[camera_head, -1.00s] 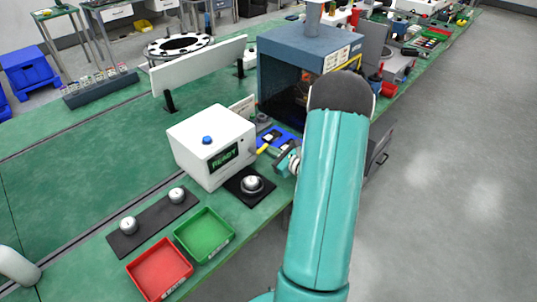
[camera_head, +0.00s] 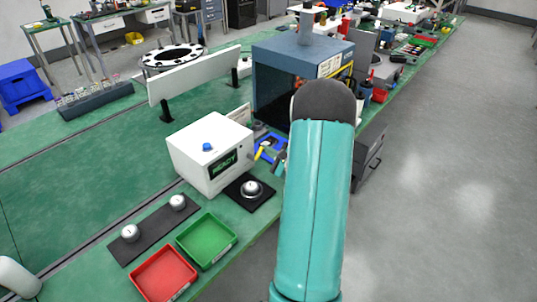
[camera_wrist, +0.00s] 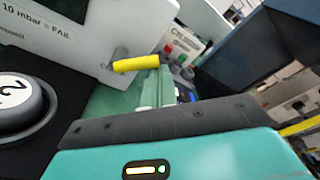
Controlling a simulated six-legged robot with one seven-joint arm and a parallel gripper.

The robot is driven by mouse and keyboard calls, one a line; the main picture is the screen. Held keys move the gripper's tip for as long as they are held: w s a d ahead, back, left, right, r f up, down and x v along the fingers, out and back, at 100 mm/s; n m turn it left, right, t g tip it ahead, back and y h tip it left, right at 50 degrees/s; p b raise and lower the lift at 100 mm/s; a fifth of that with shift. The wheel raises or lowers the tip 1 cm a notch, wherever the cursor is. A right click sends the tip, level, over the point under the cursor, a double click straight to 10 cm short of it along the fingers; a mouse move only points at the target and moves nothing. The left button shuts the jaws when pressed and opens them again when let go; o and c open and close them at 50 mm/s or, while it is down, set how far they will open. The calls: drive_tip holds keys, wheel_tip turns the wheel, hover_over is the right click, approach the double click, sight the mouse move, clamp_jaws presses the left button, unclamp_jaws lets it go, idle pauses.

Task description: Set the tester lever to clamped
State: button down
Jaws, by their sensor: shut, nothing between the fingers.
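The tester is a white box (camera_head: 208,152) on the green bench, with a blue button on top and a screen reading READY. Its lever has a yellow handle (camera_head: 262,149) on the box's right side. In the wrist view the yellow handle (camera_wrist: 136,64) lies nearly level, out from a grey pivot on the white panel. My gripper (camera_wrist: 160,78) is shut and empty, its fingertips right by the handle's right end; I cannot tell whether they touch. In the head view my gripper (camera_head: 279,160) is mostly hidden behind my arm.
A numbered round weight (camera_head: 252,189) sits on a black pad before the tester. Two more stand on a dark strip (camera_head: 150,232). Green (camera_head: 207,241) and red (camera_head: 164,275) trays lie in front. A blue-grey chamber (camera_head: 285,80) stands behind. Open floor lies right.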

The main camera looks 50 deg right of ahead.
sight(252, 141)
drive_tip(key=n, duration=0.1)
drive_tip(key=a+r+n, duration=0.1)
drive_tip(key=n, duration=0.2)
drive_tip(key=shift+a+r+t+h, duration=0.15)
drive_tip(key=shift+r+t+h, duration=0.15)
drive_tip(key=shift+r, duration=0.05)
drive_tip(key=n, duration=0.1)
drive_tip(key=a+n, duration=0.1)
drive_tip(key=n, duration=0.1)
drive_tip(key=shift+r, duration=0.35)
drive_tip(key=shift+a+r, duration=0.1)
drive_tip(key=shift+a, duration=0.25)
drive_tip(key=shift+s, duration=0.1)
